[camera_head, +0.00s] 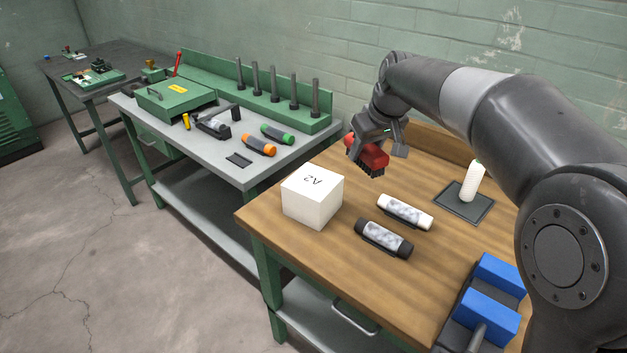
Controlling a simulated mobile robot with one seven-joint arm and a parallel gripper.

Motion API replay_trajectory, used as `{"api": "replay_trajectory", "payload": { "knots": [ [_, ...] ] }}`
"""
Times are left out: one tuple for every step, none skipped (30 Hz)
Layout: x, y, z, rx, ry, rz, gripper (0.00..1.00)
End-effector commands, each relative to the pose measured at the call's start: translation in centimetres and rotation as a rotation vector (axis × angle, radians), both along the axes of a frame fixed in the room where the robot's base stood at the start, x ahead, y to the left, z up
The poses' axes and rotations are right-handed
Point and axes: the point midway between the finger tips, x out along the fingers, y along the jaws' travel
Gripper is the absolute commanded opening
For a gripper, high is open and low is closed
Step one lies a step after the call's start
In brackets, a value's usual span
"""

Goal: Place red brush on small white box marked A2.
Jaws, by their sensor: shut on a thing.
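The small white box (311,198) marked A2 stands near the left end of the wooden workbench, and its top is bare. The red brush (371,152), with black bristles pointing down, is in my gripper (374,143). My gripper is shut on it and holds it behind and to the right of the box, above the bench by the look of it. The exact height is hard to tell, and the fingers partly cover the brush.
On the wooden bench (290,244), a white-ended cylinder (405,211) and a black-ended cylinder (383,239) lie right of the box. A white bottle (471,182) stands on a dark pad. Blue blocks (490,306) are at front right. A grey-topped table (204,150) adjoins at left.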

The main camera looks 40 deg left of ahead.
Motion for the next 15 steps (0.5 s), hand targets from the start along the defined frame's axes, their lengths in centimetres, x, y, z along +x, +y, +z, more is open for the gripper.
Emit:
{"api": "replay_trajectory", "payload": {
  "knots": [
    [-0.3,0.6,-0.2,-0.001,0.0,0.005,0.17],
    [-0.5,1.0,-0.4,-0.002,0.001,0.007,0.17],
    [-0.8,1.6,-0.8,-0.002,0.001,0.009,0.17],
    [-1.0,2.1,-1.1,-0.002,0.003,0.009,0.17],
    [-1.3,2.7,-1.5,-0.002,0.002,0.01,0.17],
    [-1.6,3.5,-2.1,-0.002,0.002,0.011,0.17],
    [-1.9,4.2,-2.5,-0.002,0.002,0.01,0.17],
    [-2.1,4.9,-2.9,-0.003,0.001,0.012,0.17],
    [-2.4,5.7,-3.5,-0.003,0.001,0.01,0.17],
    [-2.7,6.3,-3.9,-0.003,0.001,0.01,0.17],
    [-2.9,7.0,-4.3,-0.002,0.0,0.009,0.17],
    [-3.2,7.8,-4.8,-0.003,0.001,0.01,0.17],
    [-3.4,8.3,-5.2,-0.003,0.002,0.009,0.17],
    [-3.6,8.9,-5.5,-0.002,0.001,0.009,0.17],
    [-3.8,9.5,-5.9,-0.002,0.001,0.009,0.17]
  ]
}}
